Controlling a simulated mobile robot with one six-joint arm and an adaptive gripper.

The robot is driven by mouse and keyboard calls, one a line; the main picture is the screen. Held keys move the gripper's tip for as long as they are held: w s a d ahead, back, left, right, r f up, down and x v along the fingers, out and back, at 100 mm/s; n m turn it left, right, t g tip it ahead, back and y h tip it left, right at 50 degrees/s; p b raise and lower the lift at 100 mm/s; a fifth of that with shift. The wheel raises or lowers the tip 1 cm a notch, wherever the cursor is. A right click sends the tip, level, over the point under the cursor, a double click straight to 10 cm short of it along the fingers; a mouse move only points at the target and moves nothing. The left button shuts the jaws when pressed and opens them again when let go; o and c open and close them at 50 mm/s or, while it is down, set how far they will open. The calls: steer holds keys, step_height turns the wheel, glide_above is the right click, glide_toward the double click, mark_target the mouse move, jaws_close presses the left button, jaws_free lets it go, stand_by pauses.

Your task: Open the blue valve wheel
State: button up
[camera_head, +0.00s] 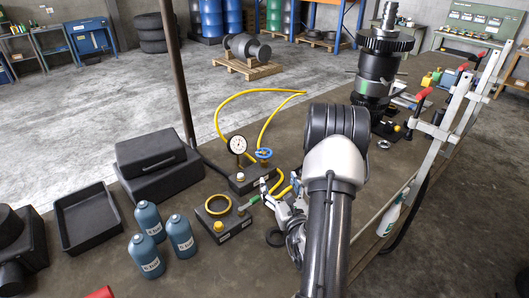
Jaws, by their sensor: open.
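The blue valve wheel (264,153) sits on top of a dark valve block (240,184) on the bench, just right of a round white pressure gauge (237,144). My gripper (277,194) is open, close to the bench, a little below and right of the wheel in the picture. It looks apart from the wheel. My arm hides part of the bench behind and right of the gripper. Yellow hoses (222,118) loop behind the block.
A second dark block (220,212) with a yellow fitting and green-handled part stands in front. A tall gear assembly (376,75) stands at the back right; clamps line the right edge.

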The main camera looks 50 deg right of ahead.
mark_target(265, 152)
steer(key=b+x, duration=0.1)
steer(key=x, duration=1.6)
steer(key=shift+w+a+b, duration=0.1)
steer(key=shift+w+b, duration=0.05)
steer(key=shift+b, duration=0.25)
steer(key=shift+c, duration=0.3)
steer(key=c, duration=1)
steer(key=shift+n+t+y, duration=0.3)
steer(key=shift+y, duration=0.3)
steer(key=n+t+y+b, duration=0.1)
steer(key=n+y, duration=0.1)
steer(key=shift+f+y, duration=0.1)
steer(key=shift+y, duration=0.3)
steer(key=n+y+b, duration=0.1)
steer(key=n+y, duration=0.1)
steer(key=y, duration=0.1)
steer(key=n+t+y+b, duration=0.1)
steer(key=n+y, duration=0.1)
steer(key=y, duration=0.2)
steer(key=shift+n, duration=0.3)
steer(key=shift+y, duration=0.4)
